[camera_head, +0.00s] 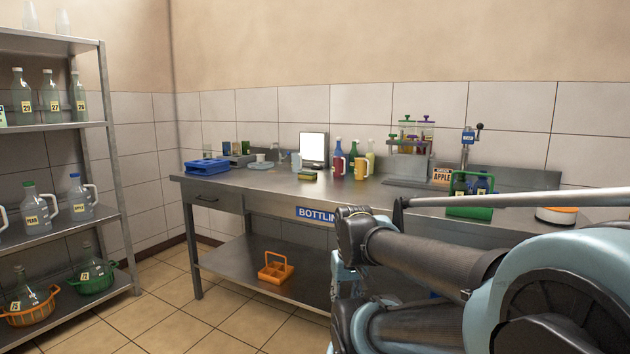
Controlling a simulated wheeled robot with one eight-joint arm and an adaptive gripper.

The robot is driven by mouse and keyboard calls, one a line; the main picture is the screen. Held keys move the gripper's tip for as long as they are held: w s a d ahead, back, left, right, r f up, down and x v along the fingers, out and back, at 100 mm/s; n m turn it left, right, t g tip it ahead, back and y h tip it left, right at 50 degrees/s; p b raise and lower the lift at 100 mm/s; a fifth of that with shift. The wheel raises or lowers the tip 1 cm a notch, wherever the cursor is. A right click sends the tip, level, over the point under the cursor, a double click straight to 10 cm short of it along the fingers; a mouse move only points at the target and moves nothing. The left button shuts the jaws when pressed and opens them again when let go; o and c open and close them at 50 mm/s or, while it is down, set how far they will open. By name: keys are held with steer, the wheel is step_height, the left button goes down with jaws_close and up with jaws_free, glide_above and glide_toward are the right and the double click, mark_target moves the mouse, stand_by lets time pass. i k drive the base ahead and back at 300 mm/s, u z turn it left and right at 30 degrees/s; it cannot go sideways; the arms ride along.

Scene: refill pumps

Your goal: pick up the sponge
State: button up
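A small sponge (307,175), yellow with a green top, lies flat on the steel bench (240,183). It is left of the red and yellow jugs and in front of the white screen. Nothing covers it from this view. Links of my arm fill the lower right of the picture, to the right of the sponge and nearer to me. I cannot make out my gripper's fingers in this view.
Jugs (337,160) stand just right of the sponge. A blue tray (206,166) lies at the bench's left end. A green carrier (470,198) with bottles stands near the right front edge. An orange carrier (276,268) sits on the lower shelf. A bottle rack (60,127) stands left.

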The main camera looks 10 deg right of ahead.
mark_target(304, 175)
steer(key=z, duration=0.05)
steer(key=i, duration=1)
steer(key=u, duration=0.05)
